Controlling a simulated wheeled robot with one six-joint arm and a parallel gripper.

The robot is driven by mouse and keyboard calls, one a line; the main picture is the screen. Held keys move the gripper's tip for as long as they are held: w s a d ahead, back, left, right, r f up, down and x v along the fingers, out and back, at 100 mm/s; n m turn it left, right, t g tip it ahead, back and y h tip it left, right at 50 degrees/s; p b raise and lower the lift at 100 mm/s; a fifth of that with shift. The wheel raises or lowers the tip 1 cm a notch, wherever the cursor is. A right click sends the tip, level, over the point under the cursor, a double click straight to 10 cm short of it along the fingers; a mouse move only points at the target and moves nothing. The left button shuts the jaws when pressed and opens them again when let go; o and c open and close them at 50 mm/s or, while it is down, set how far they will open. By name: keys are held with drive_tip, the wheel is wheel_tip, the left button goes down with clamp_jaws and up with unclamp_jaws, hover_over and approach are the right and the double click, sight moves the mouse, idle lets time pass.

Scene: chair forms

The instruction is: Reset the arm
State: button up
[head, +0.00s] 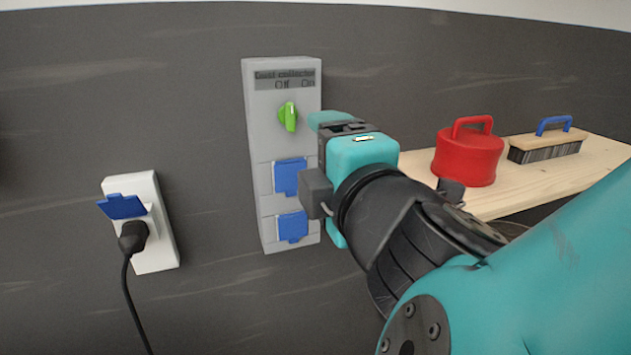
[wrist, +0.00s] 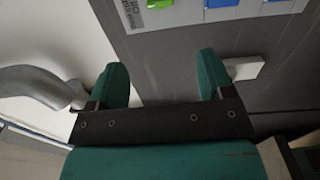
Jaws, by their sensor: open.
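My gripper (wrist: 160,85) is open in the wrist view, with its two teal fingers apart and nothing between them. In the head view my gripper (head: 322,125) is in front of the right edge of a grey control box on the wall. The box (head: 258,135) has a label reading "Dust collector", with "Off" and "On". Its green knob (head: 288,116) is left of the gripper and looks upright with a slight tilt. The knob also shows at the top of the wrist view (wrist: 160,4). I cannot tell the exact gap between gripper and box.
Two blue socket covers (head: 290,177) are on the box. A white wall socket (head: 160,250) with a blue lid and a black plug (head: 132,237) is at the left. A wooden shelf (head: 580,180) at the right bears a red canister (head: 467,157) and a brush (head: 547,146).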

drive_tip(key=shift+s+d+b, duration=0.2)
drive_tip(key=shift+s+b, duration=0.1)
drive_tip(key=shift+s, duration=0.3)
drive_tip(key=d+f+m+g+h, duration=0.4)
drive_tip(key=d+f+m+g, duration=0.65)
drive_tip(key=f, duration=0.25)
drive_tip(key=s+m+g+y, duration=0.3)
drive_tip(key=s+g, duration=0.4)
drive_tip(key=s, duration=0.4)
drive_tip(key=shift+s+d+r+m, duration=0.2)
drive_tip(key=shift+s+r+m, duration=0.1)
drive_tip(key=shift+r+m, duration=0.15)
